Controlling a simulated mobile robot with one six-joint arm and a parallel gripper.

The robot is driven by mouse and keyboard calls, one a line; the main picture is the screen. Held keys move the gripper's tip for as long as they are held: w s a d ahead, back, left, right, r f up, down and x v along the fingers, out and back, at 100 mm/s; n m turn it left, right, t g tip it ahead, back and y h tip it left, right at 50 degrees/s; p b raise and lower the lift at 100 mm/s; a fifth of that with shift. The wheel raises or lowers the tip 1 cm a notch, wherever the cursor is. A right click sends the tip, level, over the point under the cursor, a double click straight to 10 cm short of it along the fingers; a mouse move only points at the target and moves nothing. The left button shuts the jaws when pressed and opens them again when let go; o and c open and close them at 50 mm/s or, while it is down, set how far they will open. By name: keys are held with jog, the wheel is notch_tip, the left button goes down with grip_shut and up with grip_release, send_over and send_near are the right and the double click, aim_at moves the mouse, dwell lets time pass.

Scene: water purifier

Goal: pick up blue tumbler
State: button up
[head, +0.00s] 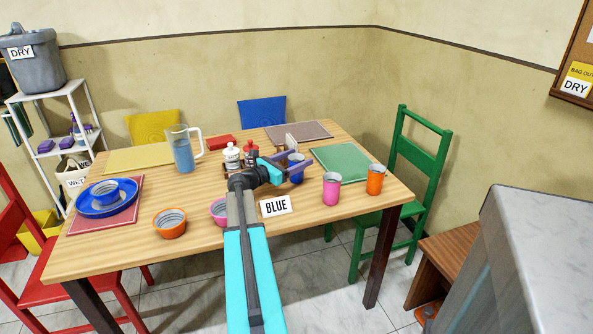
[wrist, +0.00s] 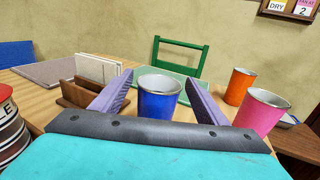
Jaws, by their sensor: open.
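The blue tumbler (wrist: 158,103) stands upright on the wooden table, seen in the wrist view between the two purple fingers of my gripper (wrist: 155,95). The fingers are spread apart, one on each side of it, and I see no clear contact. In the head view the blue tumbler (head: 296,170) is partly hidden by my gripper (head: 292,167), which reaches over the table from the front. The tumbler's base is hidden in the wrist view by my gripper's body.
A pink tumbler (head: 331,189) and an orange tumbler (head: 375,180) stand to the right. A wooden holder (wrist: 88,92) is just left of the fingers. A green placemat (head: 345,166) lies behind.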

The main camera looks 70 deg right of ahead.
jog(key=c, duration=1.1)
jog(key=shift+r, duration=0.1)
jog(key=shift+c, duration=0.2)
jog(key=a+r, duration=0.2)
jog(key=a, duration=0.6)
jog(key=w+a+r, duration=0.1)
jog(key=a+r, duration=0.1)
jog(key=a, duration=0.6)
jog(key=shift+w+r, duration=0.2)
jog(key=shift+r, duration=0.2)
